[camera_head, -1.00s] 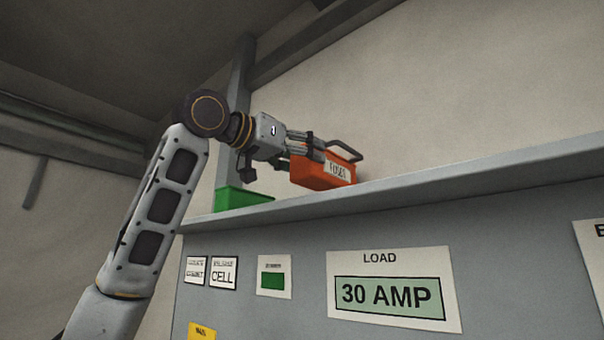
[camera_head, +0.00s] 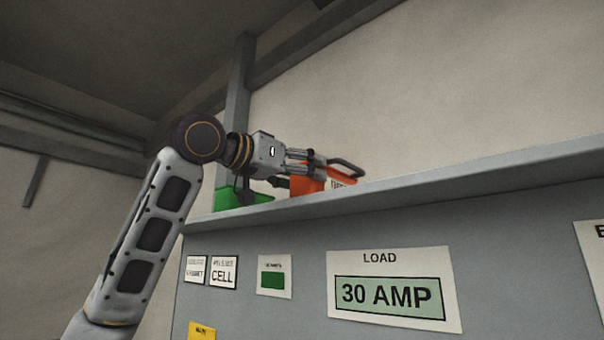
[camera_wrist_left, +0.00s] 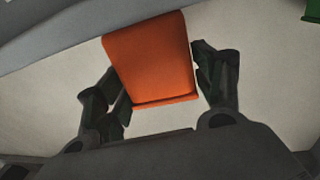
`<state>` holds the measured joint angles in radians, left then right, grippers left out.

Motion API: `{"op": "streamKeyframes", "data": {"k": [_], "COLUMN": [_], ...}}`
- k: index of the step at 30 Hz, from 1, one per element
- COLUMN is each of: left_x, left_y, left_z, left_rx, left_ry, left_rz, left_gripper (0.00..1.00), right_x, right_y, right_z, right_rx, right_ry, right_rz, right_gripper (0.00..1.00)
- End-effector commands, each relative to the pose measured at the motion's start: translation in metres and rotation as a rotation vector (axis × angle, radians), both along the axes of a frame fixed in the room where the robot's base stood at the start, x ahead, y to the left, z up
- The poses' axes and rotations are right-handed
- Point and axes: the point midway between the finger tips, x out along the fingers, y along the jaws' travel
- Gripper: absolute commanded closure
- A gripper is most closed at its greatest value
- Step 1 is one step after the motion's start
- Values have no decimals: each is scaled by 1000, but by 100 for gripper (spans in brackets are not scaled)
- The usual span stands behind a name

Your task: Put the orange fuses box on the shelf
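The orange fuses box (camera_head: 308,185) has a dark handle and a white label. It is over the grey shelf (camera_head: 400,194) in the head view, its lower part hidden by the shelf's front edge. I cannot tell whether its base touches the shelf. My right gripper is out of view.
A green box (camera_head: 228,197) stands on the shelf to the left, behind my wrist. A grey post (camera_head: 238,100) rises behind it. The shelf to the right is clear where visible. The panel below carries signs, including a LOAD 30 AMP sign (camera_head: 390,295).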

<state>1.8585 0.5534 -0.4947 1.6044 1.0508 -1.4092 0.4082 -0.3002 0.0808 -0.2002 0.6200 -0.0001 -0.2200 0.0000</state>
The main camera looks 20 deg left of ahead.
Motion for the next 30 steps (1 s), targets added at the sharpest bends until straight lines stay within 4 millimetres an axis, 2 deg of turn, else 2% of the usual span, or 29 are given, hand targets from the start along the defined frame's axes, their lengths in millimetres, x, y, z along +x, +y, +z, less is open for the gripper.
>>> {"op": "streamKeyframes", "data": {"k": [1,3,19,26,30], "left_x": [0,0,-4,-21,-38], "left_y": [0,0,2,11,20], "left_z": [0,0,0,-1,-1], "left_rx": [0,0,0,-1,0], "left_ry": [0,0,0,-2,-3], "left_rz": [0,0,0,1,1], "left_gripper": [21,13,13,13,13], "right_x": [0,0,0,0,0], "right_y": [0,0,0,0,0], "right_z": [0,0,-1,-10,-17], "right_rx": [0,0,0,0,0], "right_ry": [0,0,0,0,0], "right_rz": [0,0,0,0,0], "right_gripper": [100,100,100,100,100]}}
